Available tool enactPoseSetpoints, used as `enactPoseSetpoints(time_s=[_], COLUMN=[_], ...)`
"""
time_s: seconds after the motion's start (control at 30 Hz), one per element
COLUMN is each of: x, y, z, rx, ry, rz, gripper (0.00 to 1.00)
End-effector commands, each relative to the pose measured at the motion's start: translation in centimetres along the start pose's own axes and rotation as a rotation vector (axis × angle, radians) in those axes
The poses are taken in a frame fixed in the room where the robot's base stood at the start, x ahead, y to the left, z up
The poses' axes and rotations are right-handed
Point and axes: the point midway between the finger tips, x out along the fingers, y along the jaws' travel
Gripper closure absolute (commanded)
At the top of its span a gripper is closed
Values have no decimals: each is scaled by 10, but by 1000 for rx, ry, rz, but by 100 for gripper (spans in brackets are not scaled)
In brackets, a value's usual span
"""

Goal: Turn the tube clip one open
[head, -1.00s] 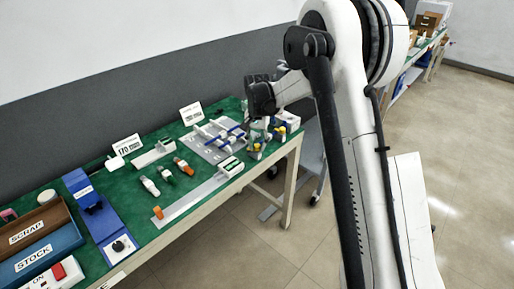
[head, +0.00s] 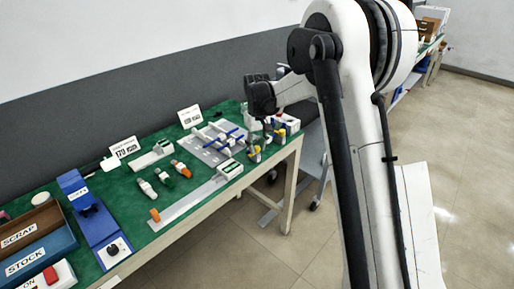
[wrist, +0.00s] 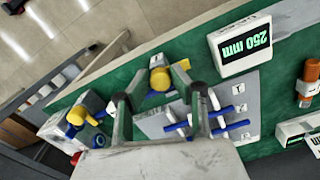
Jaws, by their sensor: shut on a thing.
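A yellow clip (wrist: 160,78) with blue showing beside it sits between my gripper's fingers (wrist: 160,88) in the wrist view. I take it to be tube clip one; no label on it is readable. My gripper is shut on it, and the fingers hide part of it. In the head view my gripper (head: 267,125) reaches down to the table's right end, beside small yellow-and-blue pieces (head: 254,154). The contact is too small to make out there. A second yellow-and-blue piece (wrist: 77,116) stands to the left in the wrist view.
A grey plate (wrist: 238,88) with blue-handled white parts lies close by. An orange-and-white tube (wrist: 307,84) lies at the right. The table's edge is near the clip.

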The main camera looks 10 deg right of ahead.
Motion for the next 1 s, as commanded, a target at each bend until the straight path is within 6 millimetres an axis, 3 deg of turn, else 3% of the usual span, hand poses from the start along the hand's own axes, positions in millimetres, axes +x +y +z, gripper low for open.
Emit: enactPoseSetpoints(time_s=[0.67,0.7,0.8,1.0], x=[0,0,0,0], y=[0,0,0,0], z=[0,0,0,0], rx=[-63,-63,-62,-62], ry=[1,1,1,0], rz=[0,0,0,0], gripper=[100,76,63,60])
